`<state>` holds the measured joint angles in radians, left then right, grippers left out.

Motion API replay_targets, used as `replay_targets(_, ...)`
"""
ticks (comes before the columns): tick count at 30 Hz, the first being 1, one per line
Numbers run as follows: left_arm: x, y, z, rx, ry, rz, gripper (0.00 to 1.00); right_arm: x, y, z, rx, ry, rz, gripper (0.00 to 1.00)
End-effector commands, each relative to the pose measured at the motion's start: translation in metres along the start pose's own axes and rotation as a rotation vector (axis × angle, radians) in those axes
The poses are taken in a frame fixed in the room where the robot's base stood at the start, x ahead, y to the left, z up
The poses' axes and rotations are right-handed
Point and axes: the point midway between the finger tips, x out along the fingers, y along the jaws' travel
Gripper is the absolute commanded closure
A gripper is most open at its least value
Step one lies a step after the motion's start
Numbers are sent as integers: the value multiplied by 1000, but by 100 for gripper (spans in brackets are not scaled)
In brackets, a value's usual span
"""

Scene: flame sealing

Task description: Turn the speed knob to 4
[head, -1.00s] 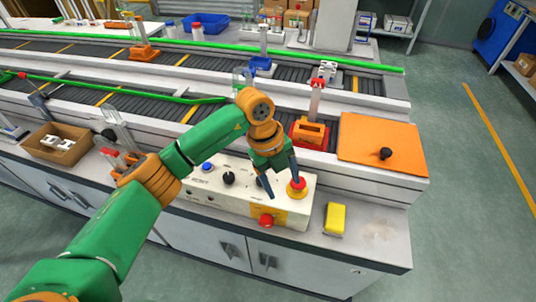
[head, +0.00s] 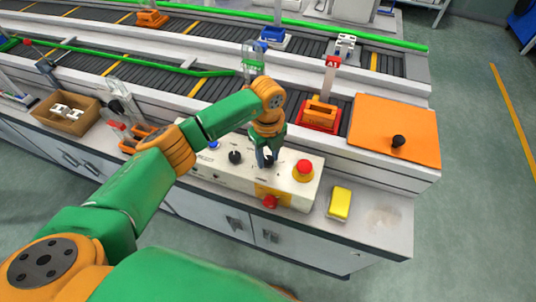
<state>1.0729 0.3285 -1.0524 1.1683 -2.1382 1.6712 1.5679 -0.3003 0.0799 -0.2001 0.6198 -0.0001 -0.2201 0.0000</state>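A white control box (head: 228,176) sits on the near ledge of the conveyor bench. It carries a blue button (head: 213,145), a black knob (head: 235,157) and a large red button on a yellow base (head: 303,170). A second dark knob (head: 268,161) is partly hidden by my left gripper (head: 265,158). My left gripper points down at this knob, with its fingertips close to or around it; I cannot tell whether they touch it or are closed on it. The dial markings are too small to read. My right gripper is out of view.
A red button (head: 270,201) sits on the box's front. A yellow block (head: 340,203) lies right of the box. An orange plate (head: 395,130) with a black handle and a red-orange fixture (head: 320,115) stand behind. A cardboard box (head: 66,115) is at left.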

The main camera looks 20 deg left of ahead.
Motion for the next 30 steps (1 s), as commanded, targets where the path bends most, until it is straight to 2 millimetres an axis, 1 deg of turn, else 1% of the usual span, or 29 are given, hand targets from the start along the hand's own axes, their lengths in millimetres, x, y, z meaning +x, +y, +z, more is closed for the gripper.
replay_targets(1,0,0,0,0,0,0,74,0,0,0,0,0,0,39)
replay_targets(2,0,0,0,0,0,0,82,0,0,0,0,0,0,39)
replay_targets(3,0,0,0,0,0,0,93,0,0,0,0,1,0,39)
replay_targets(4,0,0,0,0,0,1,100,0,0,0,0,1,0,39)
replay_targets(11,0,0,0,12,0,0,100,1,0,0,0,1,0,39)
replay_targets(16,1,0,0,68,1,0,100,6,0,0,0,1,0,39)
replay_targets(23,2,0,1,239,-1,0,100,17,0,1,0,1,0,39)
replay_targets(30,3,0,0,466,-1,-1,100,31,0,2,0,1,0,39)
